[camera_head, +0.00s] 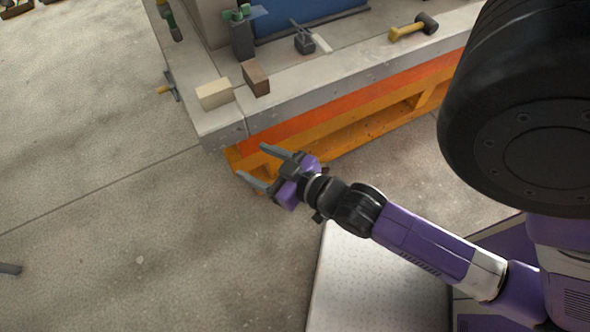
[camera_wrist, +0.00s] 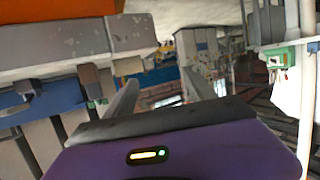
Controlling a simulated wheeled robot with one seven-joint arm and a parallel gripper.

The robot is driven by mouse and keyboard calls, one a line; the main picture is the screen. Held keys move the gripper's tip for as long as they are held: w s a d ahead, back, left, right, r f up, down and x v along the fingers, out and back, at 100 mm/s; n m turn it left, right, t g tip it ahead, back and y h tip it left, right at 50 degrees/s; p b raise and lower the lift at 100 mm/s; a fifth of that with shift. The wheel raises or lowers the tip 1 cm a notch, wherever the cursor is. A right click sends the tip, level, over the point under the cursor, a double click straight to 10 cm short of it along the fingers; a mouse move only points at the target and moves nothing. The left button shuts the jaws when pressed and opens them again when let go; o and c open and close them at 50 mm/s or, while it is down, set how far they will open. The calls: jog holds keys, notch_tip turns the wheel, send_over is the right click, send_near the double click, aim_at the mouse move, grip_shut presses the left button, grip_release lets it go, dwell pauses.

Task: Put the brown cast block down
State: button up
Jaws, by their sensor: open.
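The brown cast block (camera_head: 256,78) stands on the grey slab (camera_head: 330,80) near its front corner. A cream block (camera_head: 214,94) stands just left of it, with a small gap between them. My gripper (camera_head: 251,162) is open and empty. It is in front of and below the slab's corner, apart from both blocks. In the wrist view, which looks upside down, the brown block (camera_wrist: 90,82) and the cream block (camera_wrist: 127,66) show at the slab's edge, left of and beside my open fingers (camera_wrist: 160,88).
On the slab lie a mallet (camera_head: 413,27) at the right and a small dark tool (camera_head: 305,42) behind the blocks. A clamp with green parts (camera_head: 241,35) stands behind the blocks by a blue panel (camera_head: 310,14). An orange frame (camera_head: 350,125) is under the slab. The floor at left is mostly clear.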

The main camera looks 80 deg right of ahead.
jog(key=s+a+r+n+y, duration=0.2)
jog(key=s+a+r, duration=0.1)
jog(key=s+a, duration=0.2)
jog(key=s+a+r+n+t+y, duration=0.1)
jog(key=s+a+r+n+y, duration=0.1)
jog(key=a, duration=0.5)
jog(key=s+r+y, duration=0.1)
jog(key=s+r, duration=0.1)
jog(key=s, duration=0.1)
jog(key=shift+s+r+t+y, duration=0.3)
jog(key=shift+s, duration=0.05)
